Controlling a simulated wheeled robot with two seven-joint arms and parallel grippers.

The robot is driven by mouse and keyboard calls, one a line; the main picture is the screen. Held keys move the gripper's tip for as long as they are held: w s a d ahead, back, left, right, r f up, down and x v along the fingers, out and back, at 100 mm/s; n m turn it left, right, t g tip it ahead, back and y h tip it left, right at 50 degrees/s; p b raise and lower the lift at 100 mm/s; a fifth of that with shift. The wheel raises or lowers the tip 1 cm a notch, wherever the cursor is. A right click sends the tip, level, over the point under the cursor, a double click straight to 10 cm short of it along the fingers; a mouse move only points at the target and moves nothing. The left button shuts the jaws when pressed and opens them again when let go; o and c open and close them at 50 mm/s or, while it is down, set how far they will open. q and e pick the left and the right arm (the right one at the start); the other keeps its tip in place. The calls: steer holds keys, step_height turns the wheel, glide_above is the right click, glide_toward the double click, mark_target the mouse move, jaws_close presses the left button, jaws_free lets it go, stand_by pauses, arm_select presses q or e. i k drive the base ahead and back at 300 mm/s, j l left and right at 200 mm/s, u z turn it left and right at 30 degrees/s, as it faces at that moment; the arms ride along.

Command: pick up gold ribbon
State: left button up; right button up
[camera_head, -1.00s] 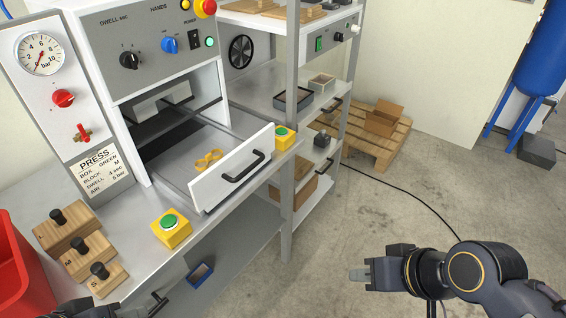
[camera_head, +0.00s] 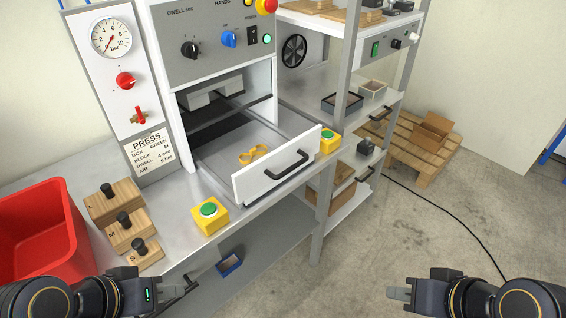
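The gold ribbon (camera_head: 253,154) is a small looped yellow-gold piece. It lies on the grey floor of the press drawer (camera_head: 222,152), which is pulled out behind its white front panel with a black handle. My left gripper (camera_head: 180,290) is low at the left, by the bench's front edge, well short of the drawer; its dark fingers are partly lost against the dark handle there, so its opening is unclear. My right gripper (camera_head: 392,293) is at the bottom right over the floor, apart from everything; its fingertips overlap in this view.
Green-button yellow boxes (camera_head: 210,214) stand left and right of the drawer front. Wooden blocks (camera_head: 114,203) and a red bin (camera_head: 38,232) are on the bench at left. A metal shelf post (camera_head: 333,150) rises right of the drawer. A pallet (camera_head: 400,150) is behind.

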mark_target(253, 151)
steer(key=i+u, duration=0.1)
steer(key=u, duration=0.35)
steer(key=i+u, duration=0.15)
steer(key=u, duration=0.25)
steer(key=i+u, duration=0.1)
steer(key=u, duration=0.35)
